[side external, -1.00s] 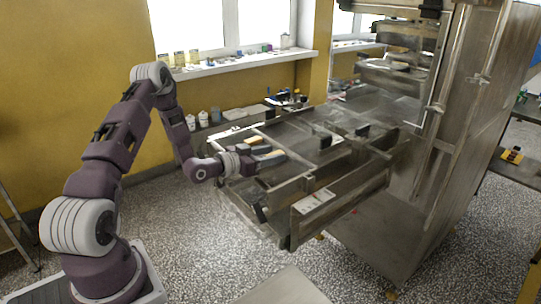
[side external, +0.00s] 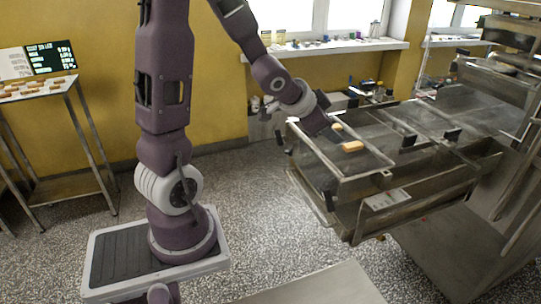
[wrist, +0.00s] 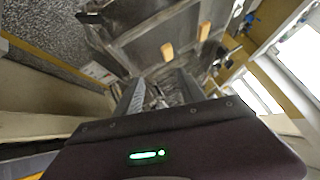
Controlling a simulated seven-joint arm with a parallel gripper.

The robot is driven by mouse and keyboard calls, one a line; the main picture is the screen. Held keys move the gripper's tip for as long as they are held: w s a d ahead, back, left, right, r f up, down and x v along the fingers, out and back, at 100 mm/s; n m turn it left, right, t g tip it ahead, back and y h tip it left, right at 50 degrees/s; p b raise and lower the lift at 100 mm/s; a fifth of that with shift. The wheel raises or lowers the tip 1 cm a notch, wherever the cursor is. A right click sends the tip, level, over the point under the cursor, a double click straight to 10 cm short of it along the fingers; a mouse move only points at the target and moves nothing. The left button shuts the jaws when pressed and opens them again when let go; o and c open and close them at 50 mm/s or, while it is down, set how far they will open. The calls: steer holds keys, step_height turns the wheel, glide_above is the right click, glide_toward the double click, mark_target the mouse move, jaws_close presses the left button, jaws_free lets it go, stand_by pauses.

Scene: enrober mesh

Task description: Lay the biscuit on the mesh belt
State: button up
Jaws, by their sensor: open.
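Two tan oblong biscuits lie on the machine's mesh belt (side external: 373,160), near its left end. The nearer biscuit (side external: 352,146) is fully seen in the side view, and the farther biscuit (side external: 336,127) is beside the gripper. Both also show in the wrist view, one biscuit (wrist: 167,51) left of the other biscuit (wrist: 204,31), beyond the fingertips. I cannot tell which one the task means. My gripper (side external: 328,131) is over the belt's left end, close to the biscuits. In the wrist view its fingers stand apart with no biscuit between them.
Metal side rails (side external: 375,187) frame the belt, and the tall steel machine stands at right. A rack (side external: 62,84) with several biscuits on top stands at far left. A windowsill (side external: 330,47) with small items runs behind. Speckled floor lies between my base and the machine.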

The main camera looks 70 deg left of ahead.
steer(key=s+d+r+n+g+h, duration=0.1)
steer(key=s+d+r, duration=0.2)
steer(key=s+d, duration=0.5)
steer(key=s+d+r+n+g+h, duration=0.1)
steer(key=s+d+r+g+h, duration=0.1)
steer(key=s+d, duration=0.6)
steer(key=s+r, duration=0.1)
steer(key=s, duration=0.5)
steer(key=shift+s+r+g, duration=0.2)
steer(key=shift+r+g, duration=0.1)
steer(key=shift+r, duration=0.1)
steer(key=shift+d, duration=0.1)
